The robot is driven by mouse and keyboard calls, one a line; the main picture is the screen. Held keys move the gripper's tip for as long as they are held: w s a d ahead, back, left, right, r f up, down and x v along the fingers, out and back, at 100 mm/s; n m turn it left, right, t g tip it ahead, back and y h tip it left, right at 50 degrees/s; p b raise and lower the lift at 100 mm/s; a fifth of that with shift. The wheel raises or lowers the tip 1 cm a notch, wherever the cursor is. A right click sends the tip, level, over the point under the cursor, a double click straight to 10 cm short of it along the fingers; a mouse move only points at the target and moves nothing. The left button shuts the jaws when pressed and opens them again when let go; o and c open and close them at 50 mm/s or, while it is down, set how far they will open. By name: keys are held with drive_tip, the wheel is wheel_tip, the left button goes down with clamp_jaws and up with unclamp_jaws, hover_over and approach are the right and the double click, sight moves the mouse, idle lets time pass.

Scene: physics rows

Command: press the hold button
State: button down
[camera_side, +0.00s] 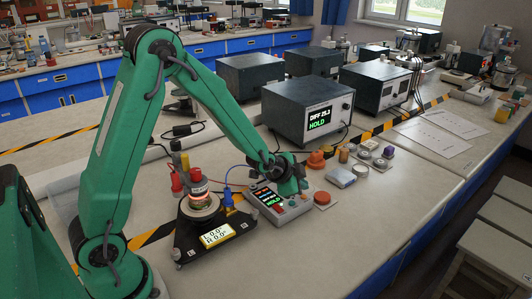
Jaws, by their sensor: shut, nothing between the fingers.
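A small grey control box (290,211) stands on the bench, with a dark screen (267,195) showing coloured lines and a green HOLD line at the bottom. Small buttons lie on its top face; which one is the hold button is too small to tell. My gripper (302,190) is shut and empty, pointing down at the right part of this box. My wrist hides part of the box top, and I cannot tell whether the fingertips touch a button. A grey instrument (285,108) behind reads DIFF 25.3 and HOLD in green.
Left of the box is a black stand (207,235) with a lit cylinder, cables and a yellow readout. A red round knob (322,199), an orange piece (316,160) and several small blocks lie to the right. The bench front right is clear.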

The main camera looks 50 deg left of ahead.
sight(300, 200)
drive_tip(key=shift+r, duration=2.1)
drive_tip(key=s+r+n+g, duration=0.2)
drive_tip(key=s+r+n, duration=0.2)
drive_tip(key=s+r, duration=0.8)
drive_tip(key=s+d+r+n+g, duration=0.1)
drive_tip(key=s+n, duration=0.3)
drive_tip(key=s, duration=1.2)
drive_tip(key=shift+s+d+r+g, duration=0.15)
drive_tip(key=shift+s+r+g, duration=0.15)
drive_tip(key=shift+s, duration=0.1)
